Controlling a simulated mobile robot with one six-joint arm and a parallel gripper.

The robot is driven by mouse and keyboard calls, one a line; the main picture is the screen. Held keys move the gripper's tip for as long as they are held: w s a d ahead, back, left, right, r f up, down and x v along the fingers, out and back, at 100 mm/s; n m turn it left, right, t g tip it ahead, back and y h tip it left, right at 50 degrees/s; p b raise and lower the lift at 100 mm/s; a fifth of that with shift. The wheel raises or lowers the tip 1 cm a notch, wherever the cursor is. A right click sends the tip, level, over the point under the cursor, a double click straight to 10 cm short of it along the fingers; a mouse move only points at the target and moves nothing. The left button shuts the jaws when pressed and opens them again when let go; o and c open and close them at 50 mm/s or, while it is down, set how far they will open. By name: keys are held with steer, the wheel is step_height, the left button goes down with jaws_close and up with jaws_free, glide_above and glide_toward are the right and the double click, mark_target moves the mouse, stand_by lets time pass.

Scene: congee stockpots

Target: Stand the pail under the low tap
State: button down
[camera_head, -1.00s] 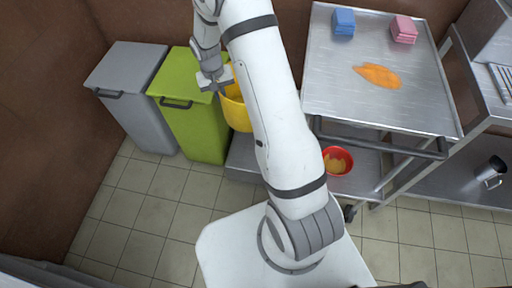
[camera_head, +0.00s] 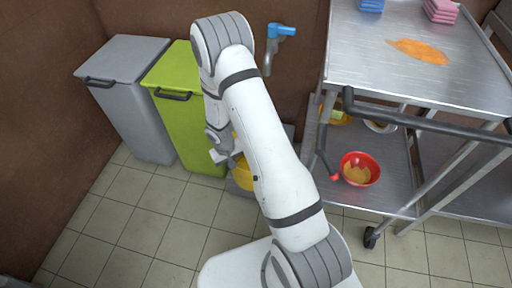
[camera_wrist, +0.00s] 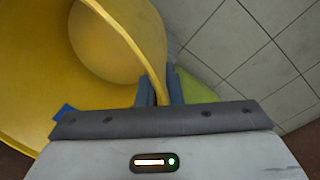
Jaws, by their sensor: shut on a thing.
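The yellow pail (camera_head: 243,174) hangs low beside the green bin, partly hidden behind my arm. My gripper (camera_head: 219,157) is shut on the pail's rim at its left side. In the wrist view the fingertips (camera_wrist: 160,90) pinch the wall of the pail (camera_wrist: 30,75), and its open inside fills the left. A tap (camera_head: 268,58) with a blue handle is on the brown wall, above and behind the pail. Its spout points down.
A green bin (camera_head: 190,125) and a grey bin (camera_head: 130,105) stand left. A steel trolley (camera_head: 400,75) stands right, with a red bowl (camera_head: 360,168) on its lower shelf and a dark bar jutting out. Tiled floor (camera_head: 140,215) is clear in front.

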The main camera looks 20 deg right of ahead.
steer(key=w+d+b, duration=0.3)
steer(key=w+d, duration=0.7)
steer(key=w, duration=0.4)
step_height(320, 180, down, 7)
steer(key=w+b, duration=0.1)
steer(key=b, duration=0.3)
steer(key=shift+w+d, duration=0.2)
steer(key=shift+d, duration=0.05)
steer(key=shift+f, duration=0.15)
steer(key=c, duration=1.6)
jaws_free()
